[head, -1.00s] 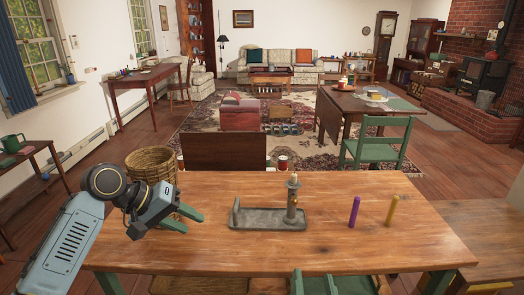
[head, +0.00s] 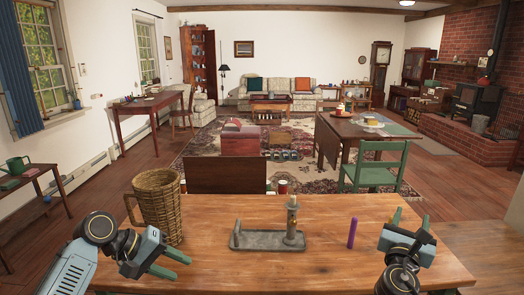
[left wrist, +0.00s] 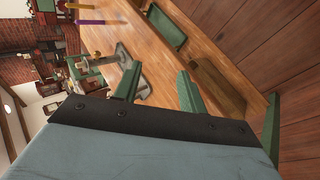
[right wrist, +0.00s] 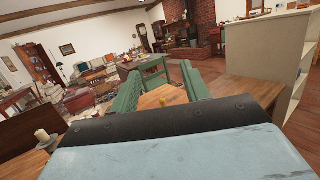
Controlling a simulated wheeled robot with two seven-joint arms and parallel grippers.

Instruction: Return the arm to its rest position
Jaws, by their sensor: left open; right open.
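My left gripper (head: 178,264) is open and empty at the left of the wooden table (head: 320,270); its green fingers also show in the left wrist view (left wrist: 160,72). My right gripper (head: 410,217) is open at the right of the table, its fingers pointing away from me. A grey metal holder (head: 262,242) with an upright candle (head: 292,200) stands mid-table, between and apart from both grippers.
A wicker basket (head: 160,205) is just beyond my left gripper; its base is partly hidden. A green chair (head: 373,176) and a dark table (head: 365,132) stand beyond the table. The middle front of the table is clear.

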